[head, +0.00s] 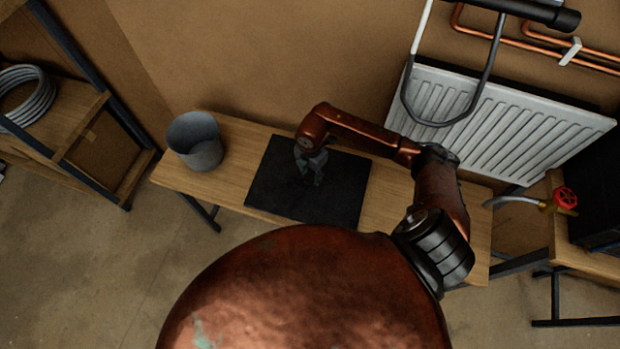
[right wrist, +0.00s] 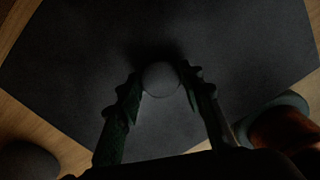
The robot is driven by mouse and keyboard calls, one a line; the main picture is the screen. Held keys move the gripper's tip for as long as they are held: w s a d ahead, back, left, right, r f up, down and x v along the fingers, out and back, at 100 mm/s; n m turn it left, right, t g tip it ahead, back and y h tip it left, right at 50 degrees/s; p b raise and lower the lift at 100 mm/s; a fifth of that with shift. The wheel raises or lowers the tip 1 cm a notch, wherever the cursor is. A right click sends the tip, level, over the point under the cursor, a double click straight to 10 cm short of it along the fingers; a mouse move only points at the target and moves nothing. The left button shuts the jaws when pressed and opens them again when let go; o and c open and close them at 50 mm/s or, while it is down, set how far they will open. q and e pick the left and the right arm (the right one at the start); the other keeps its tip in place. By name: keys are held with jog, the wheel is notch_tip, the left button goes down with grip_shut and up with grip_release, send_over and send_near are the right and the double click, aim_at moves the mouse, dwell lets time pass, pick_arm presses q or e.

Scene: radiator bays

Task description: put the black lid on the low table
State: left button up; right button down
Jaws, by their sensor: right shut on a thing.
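The black lid (head: 335,202) is a flat, dark square panel over the middle of the low wooden table (head: 235,175). I cannot tell whether it touches the top or hangs just above. My right gripper (head: 311,168) is over its middle. In the right wrist view, the right gripper (right wrist: 160,88) has its fingers closed on both sides of a round grey knob (right wrist: 160,77), with the dark lid (right wrist: 235,50) spread around it. My left gripper is not in view.
A grey bucket (head: 195,142) stands on the table left of the lid. A white radiator (head: 500,125) and copper pipes (head: 525,42) are on the wall behind. A red-handled valve (head: 565,198) is at the right. A shelf with coiled hose (head: 28,98) stands at the left.

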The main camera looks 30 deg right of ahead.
aim_at(310, 176)
jog(key=shift+w+a+f, duration=0.1)
jog(key=shift+w+f, duration=0.1)
jog(key=shift+f, duration=1.65)
jog(key=c, duration=1.3)
grip_release()
jog(key=shift+r, duration=0.1)
notch_tip(310, 176, up, 12)
jog(key=shift+f, duration=0.1)
